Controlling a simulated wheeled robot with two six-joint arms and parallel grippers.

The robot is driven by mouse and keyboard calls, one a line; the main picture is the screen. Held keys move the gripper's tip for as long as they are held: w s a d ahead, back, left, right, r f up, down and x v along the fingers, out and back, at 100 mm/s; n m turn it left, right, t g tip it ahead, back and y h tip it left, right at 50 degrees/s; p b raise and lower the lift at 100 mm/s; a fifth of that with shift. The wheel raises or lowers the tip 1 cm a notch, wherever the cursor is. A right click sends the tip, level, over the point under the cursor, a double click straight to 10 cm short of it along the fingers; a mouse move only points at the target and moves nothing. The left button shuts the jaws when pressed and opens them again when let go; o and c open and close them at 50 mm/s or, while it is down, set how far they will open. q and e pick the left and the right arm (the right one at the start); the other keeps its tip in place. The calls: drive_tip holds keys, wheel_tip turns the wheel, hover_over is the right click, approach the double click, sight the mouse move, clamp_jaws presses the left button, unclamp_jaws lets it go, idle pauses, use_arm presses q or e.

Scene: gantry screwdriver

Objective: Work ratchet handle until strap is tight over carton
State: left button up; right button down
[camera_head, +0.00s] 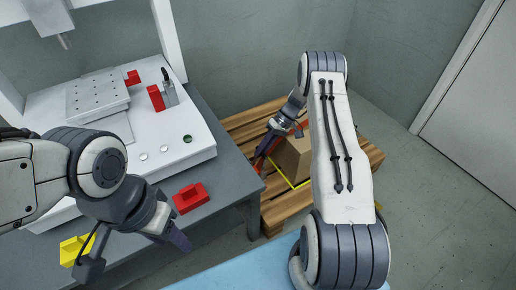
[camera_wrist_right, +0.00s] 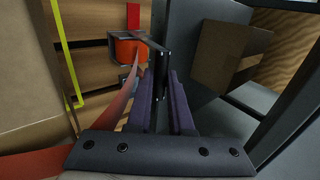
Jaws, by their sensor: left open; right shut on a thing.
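The tan carton (camera_head: 293,160) sits on the wooden pallet (camera_head: 275,213), partly hidden behind my right arm. A tan face at the left of the right wrist view (camera_wrist_right: 25,95) appears to be the carton. The ratchet (camera_wrist_right: 128,50) has a grey frame around an orange-red roll of strap. The red strap (camera_wrist_right: 120,100) runs from it towards the lower left; its tightness cannot be told. My right gripper (camera_wrist_right: 160,90) is shut on the dark ratchet handle (camera_wrist_right: 160,55), beside the carton. My left gripper (camera_head: 172,232) is open and empty by the bench's front edge.
The grey bench (camera_head: 225,185) stands left of the pallet, bearing a white fixture (camera_head: 185,150) with red blocks. A red block (camera_head: 190,198) and a yellow block (camera_head: 75,249) lie near my left gripper. Another brown box (camera_wrist_right: 228,55) shows in the right wrist view.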

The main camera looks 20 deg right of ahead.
drive_tip(key=shift+s+d+f, duration=0.15)
drive_tip(key=shift+d+f, duration=0.05)
drive_tip(key=shift+f, duration=0.2)
drive_tip(key=c, duration=0.8)
unclamp_jaws()
drive_tip(key=shift+r, duration=0.1)
drive_tip(key=p+v, duration=0.4)
drive_tip(key=v, duration=0.6)
drive_tip(key=shift+d+r, duration=0.15)
